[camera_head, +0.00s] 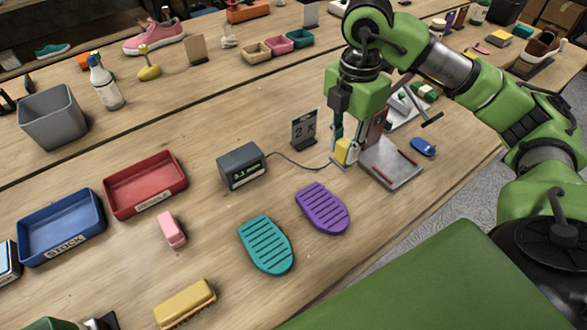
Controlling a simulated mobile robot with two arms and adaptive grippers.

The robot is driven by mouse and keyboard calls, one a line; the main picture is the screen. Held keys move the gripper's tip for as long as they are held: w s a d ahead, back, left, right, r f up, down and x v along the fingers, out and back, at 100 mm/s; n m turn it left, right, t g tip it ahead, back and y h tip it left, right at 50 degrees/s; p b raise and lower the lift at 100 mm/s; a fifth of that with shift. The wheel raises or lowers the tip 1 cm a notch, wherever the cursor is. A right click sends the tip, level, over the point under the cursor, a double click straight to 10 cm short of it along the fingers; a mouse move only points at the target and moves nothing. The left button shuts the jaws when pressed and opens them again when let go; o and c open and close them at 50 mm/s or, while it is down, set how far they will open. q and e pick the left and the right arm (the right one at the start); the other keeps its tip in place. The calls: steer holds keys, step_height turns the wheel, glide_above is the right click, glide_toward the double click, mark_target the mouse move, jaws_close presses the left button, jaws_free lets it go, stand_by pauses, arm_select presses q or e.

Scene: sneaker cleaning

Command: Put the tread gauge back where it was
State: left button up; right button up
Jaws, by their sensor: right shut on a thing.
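My right gripper (345,149) reaches down at the right-centre of the bench. The block is low, close to the bench and beside the left edge of a grey metal plate stand (396,172). I cannot tell whether it touches the bench. The fingers hide part of the block and the stand's upright. I cannot make out my left gripper.
A "2X" sign (304,130) stands just left of the gripper. A purple sole (322,208) and a teal sole (266,245) lie in front. A blue object (424,147) lies right of the stand. Red (146,197) and blue (60,240) trays are at left.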

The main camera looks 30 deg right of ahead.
steer(key=shift+w+m, duration=0.2)
steer(key=shift+m, duration=0.1)
steer(key=w+a+f+p, duration=0.1)
steer(key=w+f, duration=0.2)
steer(key=w, duration=0.1)
steer(key=w+a+f+p, duration=0.2)
steer(key=w+f, duration=0.1)
steer(key=w, duration=0.1)
steer(key=w+a+f+p, duration=0.1)
steer(key=w+f, duration=0.2)
steer(key=w, duration=0.1)
steer(key=shift+w+a+f+p, duration=0.2)
steer(key=shift+a+p, duration=0.1)
steer(key=shift+a, duration=0.1)
step_height(320, 180, down, 3)
steer(key=shift+w+r+p, duration=0.1)
steer(key=shift+p, duration=0.75)
steer(key=shift+f, duration=0.35)
steer(key=shift+f, duration=0.1)
